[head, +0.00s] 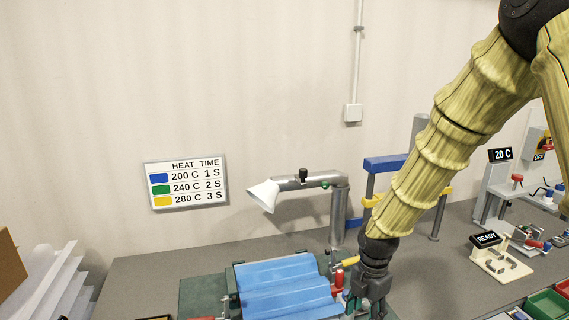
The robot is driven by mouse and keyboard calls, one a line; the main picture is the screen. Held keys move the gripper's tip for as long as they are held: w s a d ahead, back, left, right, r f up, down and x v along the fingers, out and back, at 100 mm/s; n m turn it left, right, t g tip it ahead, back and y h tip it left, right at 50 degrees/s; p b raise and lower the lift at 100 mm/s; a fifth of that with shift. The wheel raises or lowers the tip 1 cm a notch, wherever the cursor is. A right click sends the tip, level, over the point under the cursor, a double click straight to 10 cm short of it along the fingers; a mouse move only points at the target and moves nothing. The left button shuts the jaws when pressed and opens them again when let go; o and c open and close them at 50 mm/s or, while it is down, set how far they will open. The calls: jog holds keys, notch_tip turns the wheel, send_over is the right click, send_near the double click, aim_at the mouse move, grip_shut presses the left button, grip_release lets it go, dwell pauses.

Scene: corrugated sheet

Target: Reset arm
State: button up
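My arm, in a yellow ribbed sleeve, reaches down from the upper right in the head view. My gripper (365,304) is at its lower end, low over the bench beside the right edge of a blue corrugated sheet (278,280). A red upright handle (338,283) stands just left of the gripper. Whether the gripper touches the handle, and whether its fingers are open or shut, cannot be told. The sheet lies on a dark green base (200,296), and its near edge is cut off by the frame.
A grey pipe with a white nozzle (263,196) stands behind the sheet. A blue frame (384,163) stands behind my arm. Right are a READY box (485,239), a 20 C display (501,155) and a green bin (547,305). A heat-time sign (186,183) hangs on the wall.

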jog(key=s+f+m+b, duration=0.1)
jog(key=s+f+m, duration=0.85)
jog(key=f, duration=0.45)
jog(key=s+f+m+b, duration=0.1)
jog(key=s+f+m, duration=0.7)
jog(key=s+f, duration=0.5)
jog(key=s+d+f+m, duration=0.3)
jog(key=s+f+m, duration=0.4)
jog(key=s, duration=0.3)
jog(key=shift+m, duration=0.35)
